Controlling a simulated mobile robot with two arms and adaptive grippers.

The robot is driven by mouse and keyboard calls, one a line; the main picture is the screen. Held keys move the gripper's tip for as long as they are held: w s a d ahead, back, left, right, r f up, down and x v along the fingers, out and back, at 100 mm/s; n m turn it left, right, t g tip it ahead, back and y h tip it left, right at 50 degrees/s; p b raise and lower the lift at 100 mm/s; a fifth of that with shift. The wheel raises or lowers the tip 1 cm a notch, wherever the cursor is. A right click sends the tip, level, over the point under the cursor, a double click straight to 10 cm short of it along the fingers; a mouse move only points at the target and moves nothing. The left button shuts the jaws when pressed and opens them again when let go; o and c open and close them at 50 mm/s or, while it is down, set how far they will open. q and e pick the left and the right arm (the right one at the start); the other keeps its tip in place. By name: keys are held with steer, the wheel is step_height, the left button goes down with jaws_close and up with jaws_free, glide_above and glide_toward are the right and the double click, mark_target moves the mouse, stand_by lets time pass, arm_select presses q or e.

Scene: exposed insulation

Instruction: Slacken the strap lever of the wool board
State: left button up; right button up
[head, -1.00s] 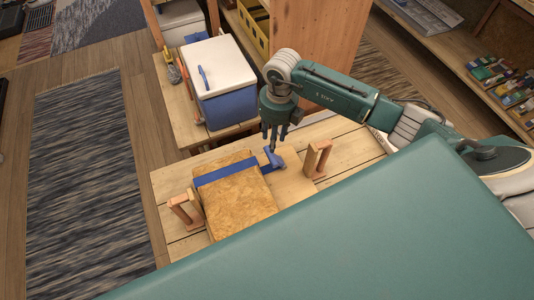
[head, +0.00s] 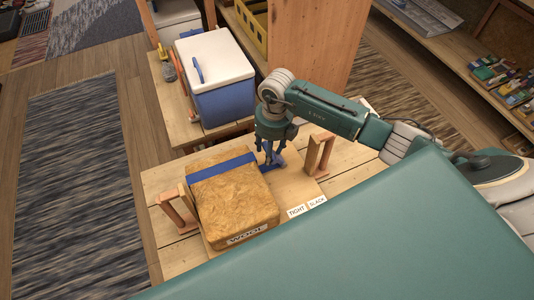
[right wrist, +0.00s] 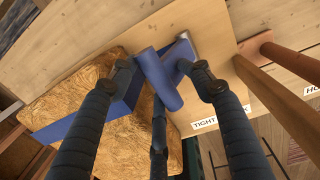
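The wool board (head: 232,200) is a tan fibrous block labelled WOOL on a wooden base. A blue strap (head: 222,169) crosses it. The blue strap lever (head: 278,161) is beside the block at the strap's right end. In the right wrist view the lever (right wrist: 161,82) sits between the fingers. My right gripper (head: 274,156) is around the lever from above. Its dark fingers (right wrist: 163,72) are spread on both sides with small gaps showing; firm contact cannot be made out. My left gripper is not in view.
TIGHT (head: 297,211) and SLACK (head: 318,201) labels lie on the base; a finger partly covers SLACK in the wrist view. Wooden handles (head: 319,155) and (head: 178,208) stand at both ends. A blue cooler with a white lid (head: 214,75) stands behind. A wooden panel (head: 315,50) rises behind my right arm.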

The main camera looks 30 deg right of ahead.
steer(key=shift+s+d+f, duration=0.1)
steer(key=shift+s+f, duration=0.25)
steer(key=shift+f, duration=0.05)
steer(key=shift+c, duration=0.8)
steer(key=shift+d+r+y+b, duration=0.15)
steer(key=shift+d+y+b, duration=0.2)
steer(key=shift+d+y, duration=0.25)
steer(key=shift+r, duration=0.15)
steer(key=shift+a, duration=0.1)
